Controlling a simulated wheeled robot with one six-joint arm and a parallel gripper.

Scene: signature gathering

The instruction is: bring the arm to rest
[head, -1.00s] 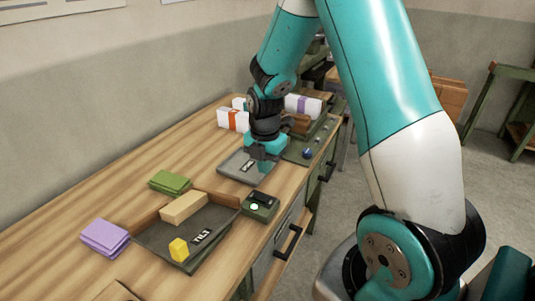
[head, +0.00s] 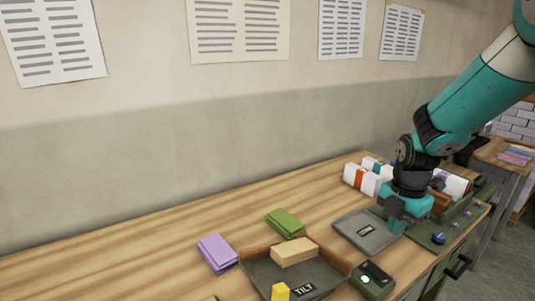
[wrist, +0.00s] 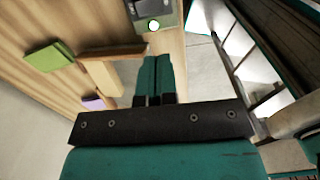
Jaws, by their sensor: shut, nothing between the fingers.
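My gripper (head: 393,226) is in the right half of the head view, at the end of my teal arm. It points down over the right edge of a grey flat plate (head: 362,240) on the wooden bench. Its fingers are together with nothing between them; they also show closed in the wrist view (wrist: 159,72). I cannot tell whether the fingertips touch the plate.
A dark tray marked TILT (head: 325,272) holds a wooden block (head: 295,253) and a yellow piece (head: 280,292). A green box with a lit button (head: 372,280) stands beside it. White bundles (head: 362,180) stand near my gripper.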

